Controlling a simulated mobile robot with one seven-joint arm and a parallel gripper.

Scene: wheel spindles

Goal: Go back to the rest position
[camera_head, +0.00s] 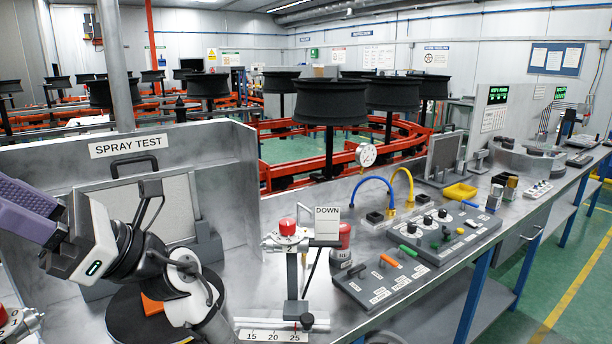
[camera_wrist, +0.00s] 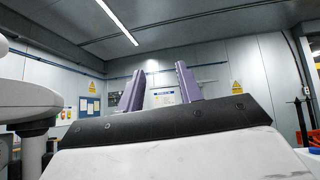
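My gripper (camera_wrist: 160,88) shows in the wrist view as two purple fingers, apart, with only the far wall and a notice between them. It is open and empty. In the head view the purple part of my gripper (camera_head: 28,208) is at the left edge, raised in front of the spray test panel (camera_head: 60,180); its fingertips are cut off by the frame. My arm is folded at the lower left, above a round black disc (camera_head: 135,318) with an orange piece (camera_head: 152,305) on it.
A stand with a red knob (camera_head: 287,227) and a DOWN sign (camera_head: 327,222) is right of my arm. The air around my gripper looks clear in the wrist view.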

